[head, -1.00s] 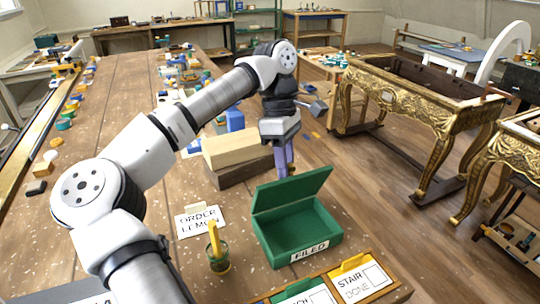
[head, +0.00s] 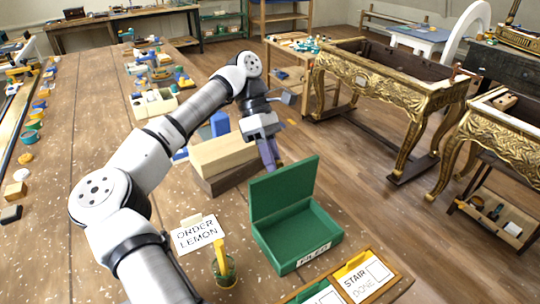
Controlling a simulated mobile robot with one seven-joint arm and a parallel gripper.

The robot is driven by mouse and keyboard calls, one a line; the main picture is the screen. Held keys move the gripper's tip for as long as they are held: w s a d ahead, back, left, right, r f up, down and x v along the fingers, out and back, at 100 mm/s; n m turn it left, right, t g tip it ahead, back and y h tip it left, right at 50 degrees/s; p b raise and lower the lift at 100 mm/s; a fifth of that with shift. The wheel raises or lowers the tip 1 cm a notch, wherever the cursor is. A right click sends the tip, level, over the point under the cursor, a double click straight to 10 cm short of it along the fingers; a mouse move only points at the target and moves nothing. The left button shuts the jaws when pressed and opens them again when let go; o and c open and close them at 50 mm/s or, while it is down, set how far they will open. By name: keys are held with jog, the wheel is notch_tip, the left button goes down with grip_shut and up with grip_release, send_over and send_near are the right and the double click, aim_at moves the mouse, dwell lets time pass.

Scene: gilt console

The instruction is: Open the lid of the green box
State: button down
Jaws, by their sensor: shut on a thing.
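The green box (head: 300,258) stands on the wooden bench with a "FILED" label on its front. Its lid (head: 283,189) is raised and stands up along the back edge, so the empty-looking inside shows. My gripper (head: 271,168) is at the lid's top edge, pointing down, with its purple fingers closed together. It is shut on the lid, though the fingertips are partly hidden behind it.
A pale wooden block (head: 223,153) on a darker one lies left of my gripper. An "ORDER LEMON" card (head: 197,234) and a green cup (head: 224,270) stand left of the box. A card tray (head: 391,288) is in front.

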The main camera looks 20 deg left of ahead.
jog(key=shift+w+f+g, duration=0.2)
jog(key=shift+f+g, duration=0.1)
jog(key=shift+f, duration=0.2)
jog(key=c, duration=1.6)
grip_release()
jog(key=o, duration=0.5)
jog(key=shift+w+d+f, duration=0.1)
jog(key=shift+w+f, duration=0.05)
jog(key=shift+w, duration=0.05)
jog(key=shift+s, duration=0.1)
jog(key=shift+p+v, duration=0.6)
jog(key=shift+v, duration=3.4)
